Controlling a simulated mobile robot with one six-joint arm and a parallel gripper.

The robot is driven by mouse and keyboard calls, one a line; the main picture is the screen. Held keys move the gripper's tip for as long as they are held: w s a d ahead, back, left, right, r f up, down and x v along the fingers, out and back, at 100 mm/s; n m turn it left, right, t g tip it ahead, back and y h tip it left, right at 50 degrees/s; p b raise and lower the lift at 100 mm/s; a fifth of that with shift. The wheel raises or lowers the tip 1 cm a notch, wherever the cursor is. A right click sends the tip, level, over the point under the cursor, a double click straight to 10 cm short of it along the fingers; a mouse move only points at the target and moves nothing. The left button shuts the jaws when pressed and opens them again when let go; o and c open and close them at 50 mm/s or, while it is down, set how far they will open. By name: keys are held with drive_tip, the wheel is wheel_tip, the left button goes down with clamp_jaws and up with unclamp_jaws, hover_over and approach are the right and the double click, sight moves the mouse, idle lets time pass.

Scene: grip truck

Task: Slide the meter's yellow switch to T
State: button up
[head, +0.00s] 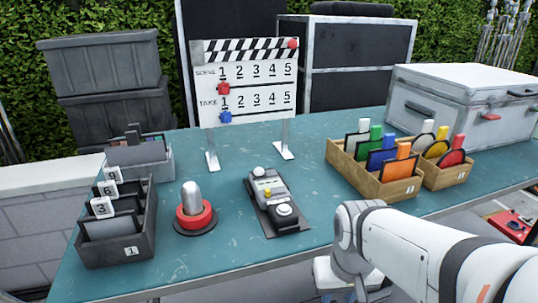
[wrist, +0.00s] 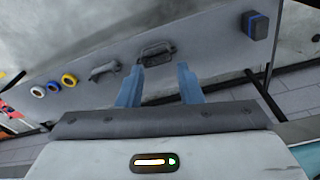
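The meter (head: 283,193) is a small grey device with a white dome at each end. It lies on a dark mat (head: 263,222) at the middle front of the teal table. A small yellow spot on it looks like the switch (head: 267,192); its setting and any T mark are too small to read. My gripper (wrist: 158,82) shows in the wrist view with its two blue fingers apart and nothing between them. It points at a grey panel, away from the meter. In the head view my arm bends down at the table's front edge, and I cannot make out the fingers there.
A red-based knob (head: 194,212) stands left of the meter, with a dark card box (head: 131,247) beyond it. A clapperboard (head: 246,83) stands behind. A wooden tray (head: 372,186) of coloured cards is to the right. Bare table surrounds the meter's mat.

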drive_tip(key=shift+d, duration=0.1)
drive_tip(key=w+r+p, duration=0.2)
drive_tip(key=r+p, duration=1.3)
drive_tip(key=r, duration=0.1)
drive_tip(key=w+r+p, duration=0.2)
drive_tip(key=r+p, duration=1.3)
drive_tip(key=n+g, duration=0.1)
drive_tip(key=n, duration=0.2)
hover_over(268, 190)
wheel_tip(268, 190, down, 11)
drive_tip(key=shift+s+d+r, duration=0.1)
drive_tip(key=shift+r, duration=0.1)
drive_tip(key=shift+f, duration=0.3)
wheel_tip(268, 190, down, 8)
drive_tip(key=shift+r+p, duration=0.25)
drive_tip(key=shift+p, duration=0.25)
